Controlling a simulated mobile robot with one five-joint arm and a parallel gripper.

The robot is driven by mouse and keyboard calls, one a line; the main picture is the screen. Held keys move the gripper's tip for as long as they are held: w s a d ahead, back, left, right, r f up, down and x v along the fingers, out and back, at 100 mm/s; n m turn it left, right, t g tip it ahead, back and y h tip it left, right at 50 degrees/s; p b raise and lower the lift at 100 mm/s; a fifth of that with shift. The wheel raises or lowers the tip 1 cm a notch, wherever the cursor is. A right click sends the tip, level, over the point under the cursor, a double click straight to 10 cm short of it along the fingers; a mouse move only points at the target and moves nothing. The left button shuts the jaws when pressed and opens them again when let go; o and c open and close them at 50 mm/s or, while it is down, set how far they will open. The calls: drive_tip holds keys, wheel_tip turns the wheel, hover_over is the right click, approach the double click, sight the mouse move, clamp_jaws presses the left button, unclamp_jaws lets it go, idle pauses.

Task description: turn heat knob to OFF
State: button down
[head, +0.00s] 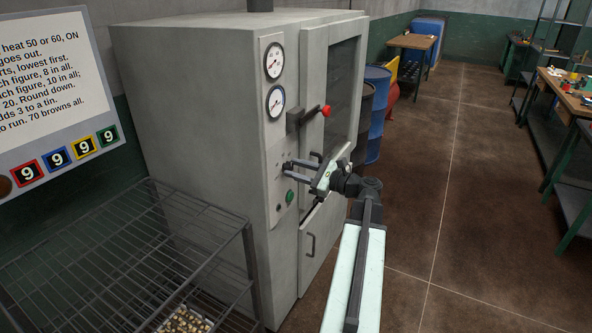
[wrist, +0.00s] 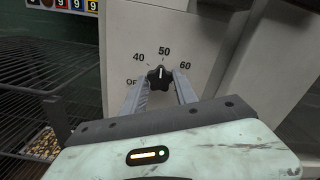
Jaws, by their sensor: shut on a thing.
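The black heat knob (wrist: 159,78) is on the cabinet's front panel in the wrist view. Its white mark points up, toward 50. Labels 40, 50 and 60 show around it, and an OFF label at lower left is partly hidden by a finger. My gripper (wrist: 160,84) is shut on the knob, with one finger on each side.
The grey cabinet (head: 190,100) has a lever with a red ball (head: 326,110) above my gripper and a green button (head: 290,197) below it. A wire rack (head: 130,250) stands at left. A blue drum (head: 378,110) stands beyond the cabinet. Open floor (head: 450,230) lies to the right.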

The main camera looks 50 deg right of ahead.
drive_tip(key=n, duration=1.1)
drive_tip(key=shift+n, duration=0.3)
drive_tip(key=n, duration=1.1)
drive_tip(key=shift+f, duration=0.1)
drive_tip(key=shift+n, duration=0.3)
drive_tip(key=c, duration=1)
unclamp_jaws()
drive_tip(key=shift+o, duration=0.2)
drive_tip(key=shift+s, duration=0.1)
